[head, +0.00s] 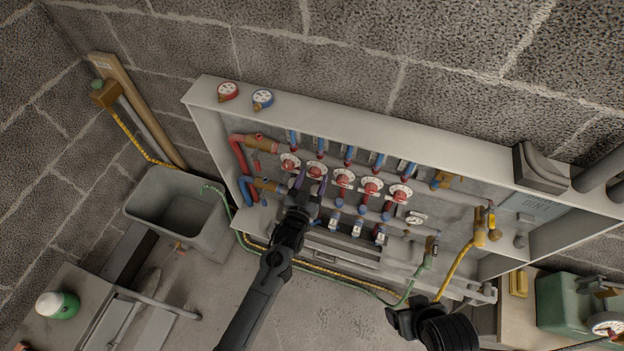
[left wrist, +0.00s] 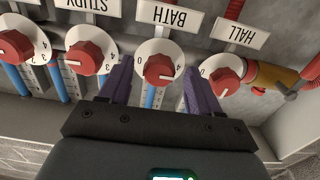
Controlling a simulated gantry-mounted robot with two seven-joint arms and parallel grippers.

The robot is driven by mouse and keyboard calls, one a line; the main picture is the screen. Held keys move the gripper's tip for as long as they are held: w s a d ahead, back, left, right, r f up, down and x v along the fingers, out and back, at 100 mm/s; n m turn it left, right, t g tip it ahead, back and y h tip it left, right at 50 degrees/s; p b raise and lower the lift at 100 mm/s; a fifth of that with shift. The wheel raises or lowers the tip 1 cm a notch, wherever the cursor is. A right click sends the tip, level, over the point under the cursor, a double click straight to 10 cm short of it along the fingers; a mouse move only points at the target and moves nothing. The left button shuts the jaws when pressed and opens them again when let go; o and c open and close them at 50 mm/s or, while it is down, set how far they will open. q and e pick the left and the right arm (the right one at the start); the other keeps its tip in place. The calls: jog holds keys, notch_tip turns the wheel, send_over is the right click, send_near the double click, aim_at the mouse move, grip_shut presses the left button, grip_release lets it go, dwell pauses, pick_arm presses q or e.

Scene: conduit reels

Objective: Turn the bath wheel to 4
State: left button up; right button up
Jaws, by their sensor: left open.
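The bath wheel (left wrist: 159,68) is a red knob on a white numbered dial, under a BATH label (left wrist: 168,17) that appears upside down in the left wrist view. A pale mark shows on the knob's lower part; I cannot read its exact setting. In the head view the wheel (head: 316,170) is second from the left in the row. My left gripper (head: 310,184) is open, its purple fingers on either side of the bath wheel; I cannot tell whether they touch it. My right gripper (head: 402,318) is dark and low in the head view, jaws unclear.
The hall wheel (left wrist: 222,80) and study wheel (left wrist: 88,54) sit close outside my left fingers. A white manifold cabinet (head: 390,132) frames the row. Gauges (head: 262,98) sit on its top edge. A grey sink (head: 172,215) stands left; a yellow hose (head: 455,272) hangs at right.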

pick_arm(q)
jog(key=p+v, duration=0.2)
jog(key=v, duration=0.8)
jog(key=shift+s+a, duration=0.15)
jog(key=shift+s, duration=0.15)
